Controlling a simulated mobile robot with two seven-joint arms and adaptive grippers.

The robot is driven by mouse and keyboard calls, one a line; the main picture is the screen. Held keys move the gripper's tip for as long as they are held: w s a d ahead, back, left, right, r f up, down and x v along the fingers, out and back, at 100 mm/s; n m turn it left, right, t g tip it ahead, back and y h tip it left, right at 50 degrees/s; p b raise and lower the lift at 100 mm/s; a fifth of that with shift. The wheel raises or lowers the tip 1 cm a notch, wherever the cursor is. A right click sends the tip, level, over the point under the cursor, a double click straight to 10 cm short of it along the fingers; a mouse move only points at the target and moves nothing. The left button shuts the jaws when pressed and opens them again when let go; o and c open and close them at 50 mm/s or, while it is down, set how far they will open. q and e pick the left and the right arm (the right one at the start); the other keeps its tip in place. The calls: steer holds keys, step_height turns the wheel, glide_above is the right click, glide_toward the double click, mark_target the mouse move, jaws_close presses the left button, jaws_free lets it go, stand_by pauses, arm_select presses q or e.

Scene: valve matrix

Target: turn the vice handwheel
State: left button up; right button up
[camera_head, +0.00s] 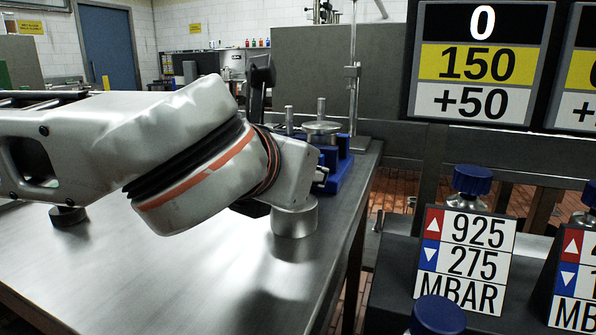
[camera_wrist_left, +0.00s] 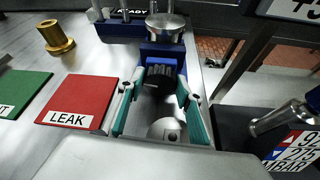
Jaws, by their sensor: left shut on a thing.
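The blue vice (camera_head: 343,160) stands near the far right edge of the metal table. It also shows at the top middle of the left wrist view (camera_wrist_left: 163,50). A black ribbed handwheel (camera_wrist_left: 162,76) is on its near face. My left gripper (camera_wrist_left: 161,84) has its two teal fingers on either side of this handwheel and is shut on it. In the head view my left arm comes in from the left and hides the handwheel and most of the fingers. A silver disc-shaped part (camera_head: 322,128) sits at the top of the vice. My right gripper is not in view.
A silver cylinder (camera_head: 295,217) stands on the table below my left wrist. A red LEAK plate (camera_wrist_left: 80,101), a green plate (camera_wrist_left: 22,92) and a brass part (camera_wrist_left: 56,37) lie to the left. A MBAR sign (camera_head: 464,258) and blue knobs (camera_head: 472,180) stand at the right.

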arm_select(q)
steer(key=shift+f+m, duration=0.1)
steer(key=shift+m, duration=0.3)
steer(key=shift+y, duration=0.3)
steer(key=o, duration=1.1)
steer(key=shift+v, duration=3.8)
